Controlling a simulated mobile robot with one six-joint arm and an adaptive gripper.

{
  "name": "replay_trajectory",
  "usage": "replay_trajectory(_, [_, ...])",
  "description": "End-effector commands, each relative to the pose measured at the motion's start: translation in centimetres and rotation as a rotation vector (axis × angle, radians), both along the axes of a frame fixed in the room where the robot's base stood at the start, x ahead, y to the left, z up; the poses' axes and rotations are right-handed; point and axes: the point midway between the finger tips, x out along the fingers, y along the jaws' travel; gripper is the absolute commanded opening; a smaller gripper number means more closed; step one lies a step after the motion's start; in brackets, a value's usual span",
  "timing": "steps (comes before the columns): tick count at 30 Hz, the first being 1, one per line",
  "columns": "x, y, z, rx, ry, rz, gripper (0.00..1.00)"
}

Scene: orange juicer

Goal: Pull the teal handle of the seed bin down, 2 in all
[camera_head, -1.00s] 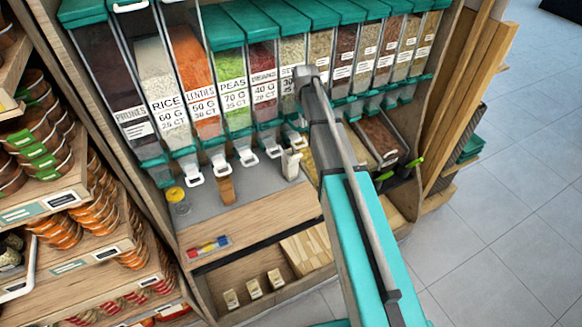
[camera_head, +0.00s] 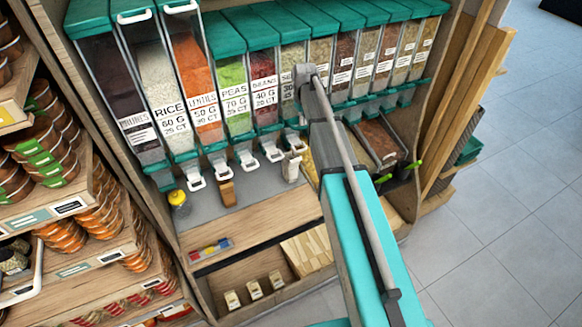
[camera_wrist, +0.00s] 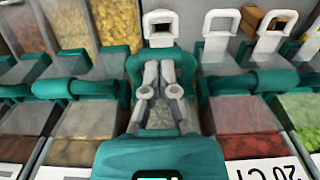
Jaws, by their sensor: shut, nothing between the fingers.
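The seed bin (camera_head: 292,60) stands right of the beans bin in the head view, its label partly covered by my arm. In the wrist view its teal handle (camera_wrist: 134,66) curves around my fingers, with a white loop (camera_wrist: 160,22) just beyond. My gripper (camera_wrist: 159,70) is shut and empty, its fingertips at the teal handle; I cannot tell whether they touch it. My arm hides most of the gripper in the head view.
The beans bin (camera_head: 263,75) is close beside the seed bin. A wooden block (camera_head: 227,193) and a yellow-capped jar (camera_head: 178,201) stand on the grey counter. Stocked shelves (camera_head: 70,205) are at left; the floor (camera_head: 500,230) at right is clear.

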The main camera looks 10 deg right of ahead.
Motion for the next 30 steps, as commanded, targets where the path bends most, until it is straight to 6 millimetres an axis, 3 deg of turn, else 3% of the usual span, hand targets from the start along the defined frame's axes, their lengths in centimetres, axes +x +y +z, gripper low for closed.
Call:
replay_trajectory(21, [0.6, 0.2, 4.7, 0.0, 0.001, 0.0, 0.0])
replay_trajectory(30, [0.7, 0.2, 5.0, 0.0, 0.001, 0.0, 0.0])
